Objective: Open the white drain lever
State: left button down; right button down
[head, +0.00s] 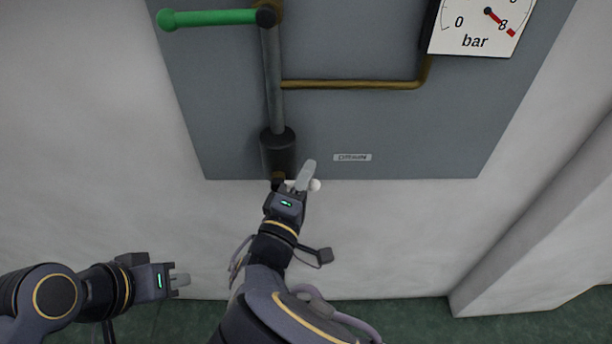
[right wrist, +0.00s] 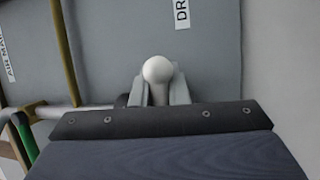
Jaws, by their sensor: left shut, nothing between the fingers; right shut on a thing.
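The white drain lever (head: 315,185) shows in the head view as a pale knob at the panel's lower edge, below the DRAIN label (head: 352,157). In the right wrist view its round white end (right wrist: 158,70) sits between the fingers. My right gripper (head: 304,178) is shut on the lever; its fingers and hand hide most of the lever in the head view. My left gripper (head: 181,281) is shut and empty, low at the left, well away from the panel.
A green lever (head: 210,18) sits at the top left of the grey panel (head: 400,130). A vertical pipe (head: 272,85) leads down to a dark cylinder (head: 277,152). A brass pipe (head: 350,85) runs to the bar gauge (head: 475,28). A wall ledge stands at the right.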

jog(key=a+f+m+g+y+b, duration=0.5)
jog(key=m+b, duration=0.9)
jog(key=b, duration=1.4)
jog(key=shift+f+m, duration=0.3)
jog(key=shift+f, duration=0.35)
jog(key=shift+r, duration=0.1)
jog(key=shift+s, duration=0.1)
jog(key=c, duration=1.5)
grip_release()
jog(key=shift+o, duration=0.5)
jog(key=shift+r, duration=0.15)
jog(key=shift+r, duration=0.1)
